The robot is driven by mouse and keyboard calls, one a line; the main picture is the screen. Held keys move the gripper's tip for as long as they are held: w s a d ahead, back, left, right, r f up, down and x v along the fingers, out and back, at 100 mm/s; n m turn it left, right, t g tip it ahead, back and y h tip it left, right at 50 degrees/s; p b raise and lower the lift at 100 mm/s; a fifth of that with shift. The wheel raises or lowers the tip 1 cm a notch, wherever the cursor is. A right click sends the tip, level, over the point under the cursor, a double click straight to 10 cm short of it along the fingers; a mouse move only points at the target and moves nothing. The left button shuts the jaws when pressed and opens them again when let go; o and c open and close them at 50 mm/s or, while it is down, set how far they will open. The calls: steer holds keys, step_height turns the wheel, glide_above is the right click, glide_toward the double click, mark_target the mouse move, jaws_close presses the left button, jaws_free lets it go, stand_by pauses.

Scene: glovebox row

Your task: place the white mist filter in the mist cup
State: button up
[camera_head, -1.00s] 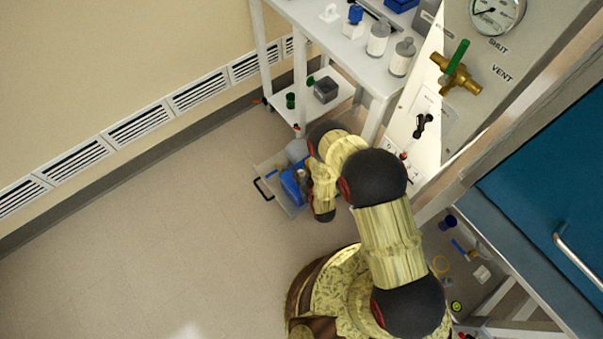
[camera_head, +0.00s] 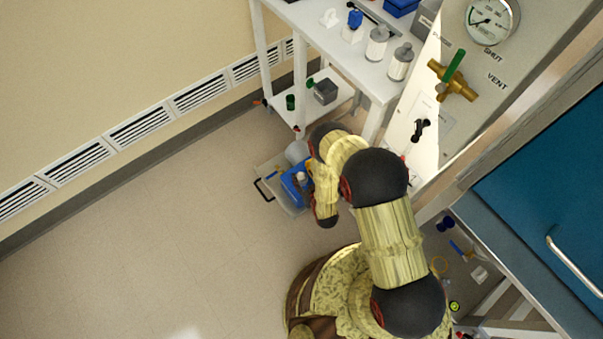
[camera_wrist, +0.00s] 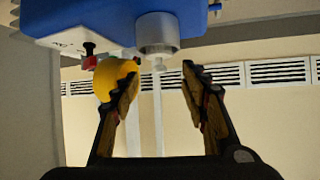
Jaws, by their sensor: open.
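The wrist view shows the scene upside down. My gripper (camera_wrist: 157,75) is open, with empty space between its fingertips. A blue and white pump unit (camera_wrist: 105,20) fills the top of that view. A grey-white cylindrical cup (camera_wrist: 157,33) projects from it, with its mouth towards my fingers and a little apart from them. A small pale piece (camera_wrist: 160,64) shows at that mouth; I cannot tell whether it is the white mist filter. A yellow rounded part (camera_wrist: 115,78) sits behind or against the left finger. In the head view, the blue pump (camera_head: 293,190) is beside my wrist, and my fingers are hidden.
The pump stands in a low tray with a black handle (camera_head: 262,190) on the floor. A white bench (camera_head: 335,48) with bottles stands behind, its lower shelf (camera_head: 305,118) holding small containers. The glovebox panel (camera_head: 455,120) rises at right. Floor at left is clear.

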steer(key=p+v, duration=0.2)
steer(key=v, duration=0.8)
steer(key=w+r+g+h, duration=0.1)
steer(key=w+r, duration=1.6)
steer(key=w+d+r+m+g+h, duration=0.1)
steer(key=d+r, duration=0.1)
steer(key=r, duration=0.9)
steer(key=w+d+r+h, duration=0.1)
steer(key=w+d+r, duration=0.1)
steer(key=r, duration=0.9)
steer(key=s+d+r+m+g, duration=0.1)
steer(key=s+d+r, duration=0.2)
steer(key=s+r, duration=0.55)
steer(key=s+d+r+g, duration=0.1)
steer(key=s+d+r, duration=0.3)
steer(key=r, duration=0.7)
steer(key=s+d+r+g, duration=0.1)
steer(key=s+r, duration=0.3)
steer(key=s, duration=0.8)
steer(key=s+r+m+g+h, duration=0.1)
steer(key=s+r, duration=0.3)
steer(key=s, duration=0.8)
steer(key=shift+s+d, duration=0.35)
steer(key=shift+d, duration=0.05)
steer(key=shift+c, duration=0.2)
